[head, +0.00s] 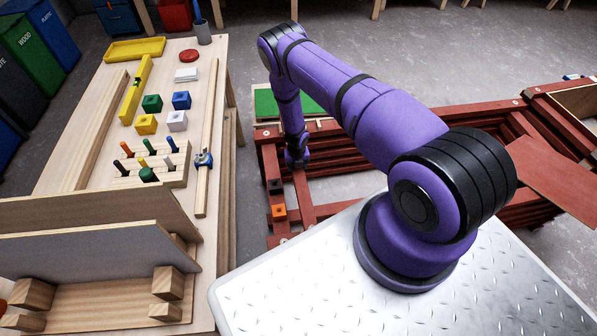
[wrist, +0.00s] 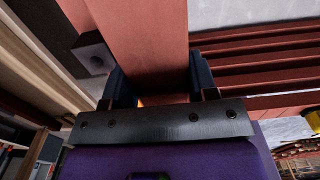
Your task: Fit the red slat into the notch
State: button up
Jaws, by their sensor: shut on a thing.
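The red slat (wrist: 140,35) lies between the two dark fingers of my gripper (wrist: 160,78) in the wrist view, and the fingers are shut on it. It runs away from the gripper towards the top of that view. In the head view my gripper (head: 297,160) is low over the left part of a red slatted frame (head: 268,160). The slat is hard to tell from the frame's red bars there. I cannot make out the notch, or whether the slat touches it.
A black block (head: 275,186) and an orange block (head: 279,211) sit on the frame's left side. A loose red board (head: 560,172) lies across its right part. A wooden workbench (head: 225,150) with pegs and coloured blocks stands left, with a floor gap between.

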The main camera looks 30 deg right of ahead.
aim_at(299, 171)
jog(key=shift+s+d, duration=0.2)
jog(key=shift+d, duration=0.05)
jog(key=shift+s+f, duration=0.1)
jog(key=shift+f, duration=1.65)
jog(key=o, duration=1.4)
jog(key=shift+f, duration=0.1)
notch_tip(299, 171, up, 12)
jog(key=shift+r, duration=0.15)
